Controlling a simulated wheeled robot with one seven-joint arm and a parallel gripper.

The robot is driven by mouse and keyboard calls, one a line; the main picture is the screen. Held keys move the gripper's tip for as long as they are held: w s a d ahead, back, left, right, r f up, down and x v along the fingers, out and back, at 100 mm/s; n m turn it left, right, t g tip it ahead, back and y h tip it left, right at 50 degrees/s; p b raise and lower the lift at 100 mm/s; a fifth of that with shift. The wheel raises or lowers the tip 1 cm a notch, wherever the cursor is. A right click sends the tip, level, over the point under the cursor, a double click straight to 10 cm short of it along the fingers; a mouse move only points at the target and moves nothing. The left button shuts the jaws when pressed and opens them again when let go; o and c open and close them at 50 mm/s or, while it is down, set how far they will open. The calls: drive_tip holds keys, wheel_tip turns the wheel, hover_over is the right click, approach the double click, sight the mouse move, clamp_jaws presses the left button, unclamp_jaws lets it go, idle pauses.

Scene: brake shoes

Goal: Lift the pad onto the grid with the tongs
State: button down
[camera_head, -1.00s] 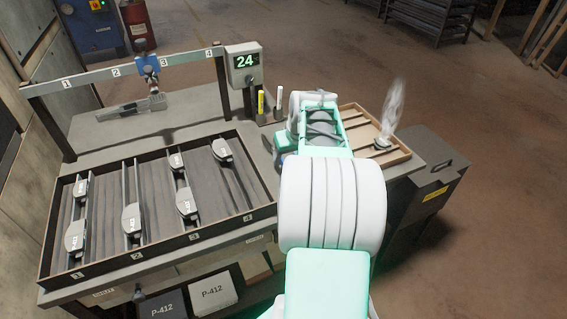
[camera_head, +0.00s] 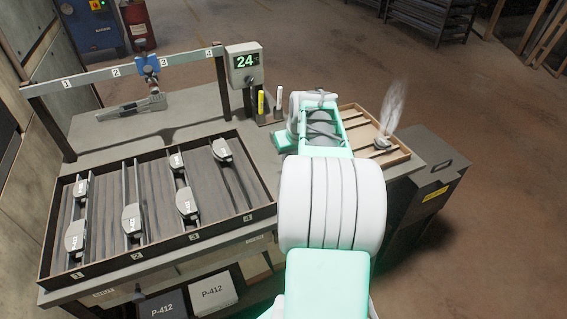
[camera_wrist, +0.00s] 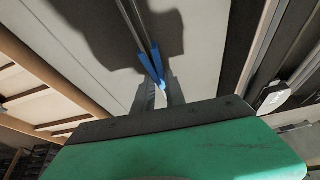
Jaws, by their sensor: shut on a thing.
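In the wrist view my gripper (camera_wrist: 158,96) is shut on the blue handles of the tongs (camera_wrist: 150,68). Their thin metal arms run away toward the top of the picture; their tips are out of view. In the head view my arm hides the tongs and fingers. A grey pad (camera_head: 381,143) giving off pale smoke lies on the slats of the wooden tray (camera_head: 352,109), right of my gripper. The grid with lanes numbered 1 to 4 (camera_head: 167,242) stands on the left of the bench and holds several grey pads, one in lane 4 (camera_head: 222,149).
A numbered rail (camera_head: 110,72) stands over the back of the bench, with a blue device (camera_head: 147,63) and a grey metal part (camera_head: 128,106) hanging below it. A display reading 24 (camera_head: 244,61) and two markers stand mid-bench. A dark bin (camera_head: 438,180) stands at right.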

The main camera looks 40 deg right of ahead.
drive_tip(key=shift+r, duration=0.15)
drive_tip(key=shift+r, duration=0.25)
wheel_tip(320, 180, up, 3)
drive_tip(key=shift+s+r, duration=0.1)
drive_tip(key=s+r, duration=0.1)
drive_tip(key=s+a+r, duration=0.1)
drive_tip(key=r, duration=0.1)
drive_tip(key=s+r, duration=0.1)
drive_tip(key=shift+s+a+r, duration=0.2)
drive_tip(key=shift+s+a, duration=0.05)
drive_tip(key=shift+a, duration=0.1)
drive_tip(key=s+a+r, duration=0.4)
drive_tip(key=s, duration=0.5)
drive_tip(key=shift+a+r, duration=0.3)
drive_tip(key=shift+r, duration=0.05)
drive_tip(key=c, duration=1.1)
unclamp_jaws()
drive_tip(key=shift+w, duration=0.1)
